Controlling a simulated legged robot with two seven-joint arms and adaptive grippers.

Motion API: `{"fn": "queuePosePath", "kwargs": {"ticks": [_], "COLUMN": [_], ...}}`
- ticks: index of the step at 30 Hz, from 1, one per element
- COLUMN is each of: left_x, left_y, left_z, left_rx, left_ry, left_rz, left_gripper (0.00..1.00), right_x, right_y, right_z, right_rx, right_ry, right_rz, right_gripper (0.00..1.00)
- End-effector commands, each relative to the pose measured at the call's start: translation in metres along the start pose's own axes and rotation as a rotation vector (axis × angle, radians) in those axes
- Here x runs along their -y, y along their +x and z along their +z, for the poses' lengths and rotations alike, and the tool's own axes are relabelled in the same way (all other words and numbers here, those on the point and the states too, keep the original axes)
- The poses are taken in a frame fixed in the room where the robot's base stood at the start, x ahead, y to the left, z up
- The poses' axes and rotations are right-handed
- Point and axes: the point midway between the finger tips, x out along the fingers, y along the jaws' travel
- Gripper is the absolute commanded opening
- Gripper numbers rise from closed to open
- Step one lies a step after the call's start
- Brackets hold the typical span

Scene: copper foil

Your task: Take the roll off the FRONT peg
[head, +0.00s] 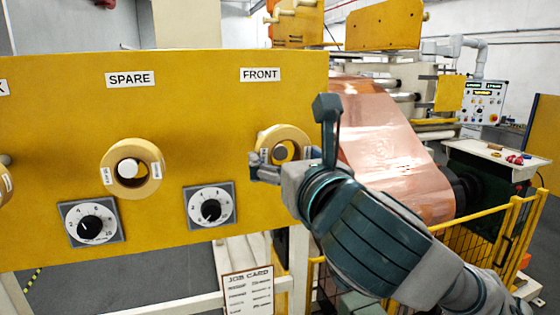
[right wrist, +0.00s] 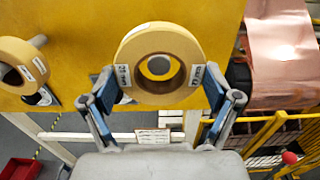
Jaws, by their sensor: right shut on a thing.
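A tan tape roll (head: 277,133) with white labels is at the peg under the FRONT sign (head: 261,74) on the yellow panel. My right gripper (head: 292,146) is shut on this roll, partly covering its right side in the head view. In the right wrist view, the two fingers (right wrist: 160,84) grip the roll (right wrist: 160,37) from its left and right sides, at the labels. The grey end of the FRONT peg (right wrist: 158,65) shows inside the roll's hole. How far along the peg the roll sits I cannot tell. My left gripper is out of view.
A similar roll (head: 153,182) hangs around the SPARE peg (head: 127,168) to the left; another shows at the left edge. Dial plates (head: 210,205) sit below the pegs. A job card (head: 247,290) is below the panel. Copper foil (head: 385,145) and yellow railing (head: 484,226) are at right.

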Motion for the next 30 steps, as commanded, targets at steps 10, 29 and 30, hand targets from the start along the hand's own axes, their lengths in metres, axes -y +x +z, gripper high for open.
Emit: {"fn": "queuePosePath", "kwargs": {"ticks": [10,29,30], "left_x": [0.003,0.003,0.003], "left_y": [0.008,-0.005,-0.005], "left_z": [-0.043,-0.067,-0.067], "left_rx": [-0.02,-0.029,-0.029], "left_ry": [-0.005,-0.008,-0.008], "left_rz": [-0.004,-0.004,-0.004], "left_gripper": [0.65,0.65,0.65], "right_x": [0.002,0.001,0.001], "right_y": [-0.087,-0.125,-0.126], "right_z": [-0.002,0.013,0.013], "right_rx": [0.004,0.001,0.001], "right_ry": [0.0,0.001,0.001], "right_rz": [0.0,-0.002,-0.001], "right_gripper": [0.52,0.52,0.52]}}
